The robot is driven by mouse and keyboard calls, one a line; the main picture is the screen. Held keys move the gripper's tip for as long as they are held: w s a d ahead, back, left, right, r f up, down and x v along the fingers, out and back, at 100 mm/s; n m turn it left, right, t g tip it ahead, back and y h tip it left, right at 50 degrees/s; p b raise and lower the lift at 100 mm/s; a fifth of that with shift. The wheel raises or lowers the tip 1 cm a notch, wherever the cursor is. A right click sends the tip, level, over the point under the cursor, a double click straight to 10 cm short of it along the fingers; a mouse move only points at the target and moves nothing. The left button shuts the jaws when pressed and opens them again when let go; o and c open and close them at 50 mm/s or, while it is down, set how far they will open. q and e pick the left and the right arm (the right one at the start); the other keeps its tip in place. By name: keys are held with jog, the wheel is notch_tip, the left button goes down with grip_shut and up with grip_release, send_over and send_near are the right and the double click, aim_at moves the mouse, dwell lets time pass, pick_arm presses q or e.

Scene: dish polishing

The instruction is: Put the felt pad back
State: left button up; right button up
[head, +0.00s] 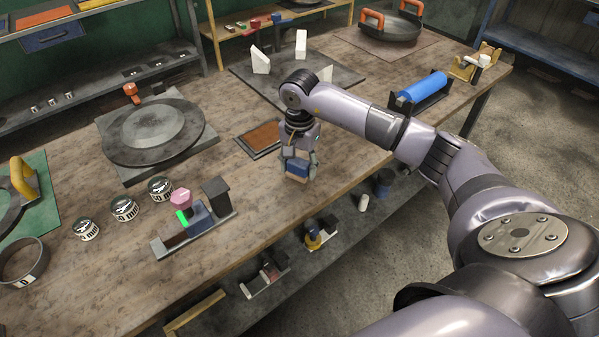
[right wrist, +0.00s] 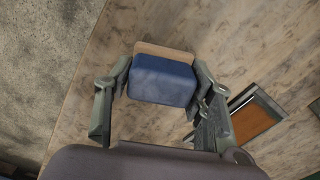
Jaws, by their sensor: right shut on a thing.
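My right gripper (head: 297,158) is shut on the felt pad (head: 295,168), a blue block with a tan layer on its underside. The right wrist view shows the blue block (right wrist: 162,80) between the two fingers (right wrist: 160,95), with the tan layer along its far edge. The pad is low over the wooden table near its front edge; I cannot tell whether it touches the wood. A shallow dark-framed tray with a brown-orange surface (head: 262,137) lies just left of the gripper. It also shows in the right wrist view (right wrist: 252,118). My left gripper is out of view.
A dark rack (head: 160,250) with a pink knob, blue block and black post stands at the table's front left. Several labelled tins (head: 124,209) stand beside it. A round plate (head: 145,131) lies behind. A blue roller (head: 422,88) is to the right.

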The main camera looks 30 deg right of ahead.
aim_at(300, 176)
notch_tip(300, 176, down, 3)
jog(key=shift+f+p, duration=0.2)
jog(key=shift+p, duration=0.2)
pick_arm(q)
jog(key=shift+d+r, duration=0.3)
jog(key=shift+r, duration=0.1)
pick_arm(e)
jog(key=shift+f, duration=0.1)
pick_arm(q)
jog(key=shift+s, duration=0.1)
pick_arm(e)
jog(key=shift+f+b, duration=0.15)
jog(key=shift+b, duration=0.15)
jog(key=o, duration=1)
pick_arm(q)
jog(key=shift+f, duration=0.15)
pick_arm(e)
jog(key=shift+o, duration=0.2)
